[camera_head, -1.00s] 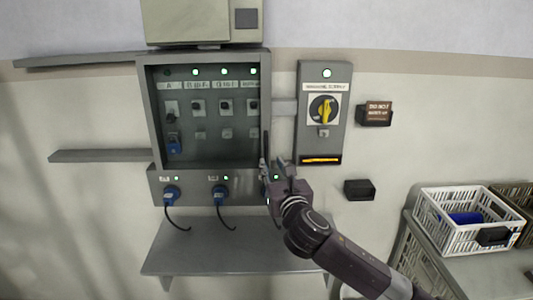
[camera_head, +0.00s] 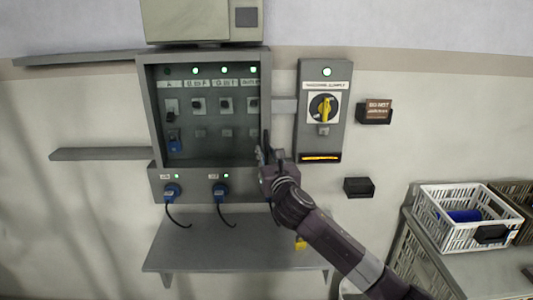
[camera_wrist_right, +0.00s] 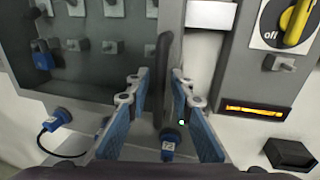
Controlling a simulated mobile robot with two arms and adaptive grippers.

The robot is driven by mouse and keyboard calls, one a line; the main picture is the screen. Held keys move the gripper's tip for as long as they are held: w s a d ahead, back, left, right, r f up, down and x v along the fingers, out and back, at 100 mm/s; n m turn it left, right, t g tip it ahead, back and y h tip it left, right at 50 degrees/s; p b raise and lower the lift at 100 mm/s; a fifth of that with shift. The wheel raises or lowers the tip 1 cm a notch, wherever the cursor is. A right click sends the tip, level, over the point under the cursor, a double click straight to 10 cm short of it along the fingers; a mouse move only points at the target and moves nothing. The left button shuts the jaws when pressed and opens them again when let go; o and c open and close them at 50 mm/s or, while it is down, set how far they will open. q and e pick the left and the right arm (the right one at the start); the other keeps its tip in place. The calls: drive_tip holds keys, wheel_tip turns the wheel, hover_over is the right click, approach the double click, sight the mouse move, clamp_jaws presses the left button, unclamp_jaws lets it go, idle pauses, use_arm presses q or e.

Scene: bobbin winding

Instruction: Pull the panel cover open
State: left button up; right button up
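The panel cover (camera_head: 210,148) is a dark see-through sheet over the front of the grey panel box and looks closed. Its handle (camera_head: 265,139) is a dark upright bar at the right edge. My right gripper (camera_head: 266,157) is at the lower part of this handle. In the right wrist view, the gripper (camera_wrist_right: 162,88) is open, with blue-padded fingers on either side of the dark handle (camera_wrist_right: 163,75). Gaps show between the fingers and the bar. My left gripper is out of view.
A supply box (camera_head: 325,140) with a yellow rotary switch is close on the right. Blue plugs (camera_head: 172,190) with black cables hang below the panel, above a grey shelf (camera_head: 205,255). A white crate (camera_head: 450,238) stands at right.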

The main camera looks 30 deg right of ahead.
clamp_jaws()
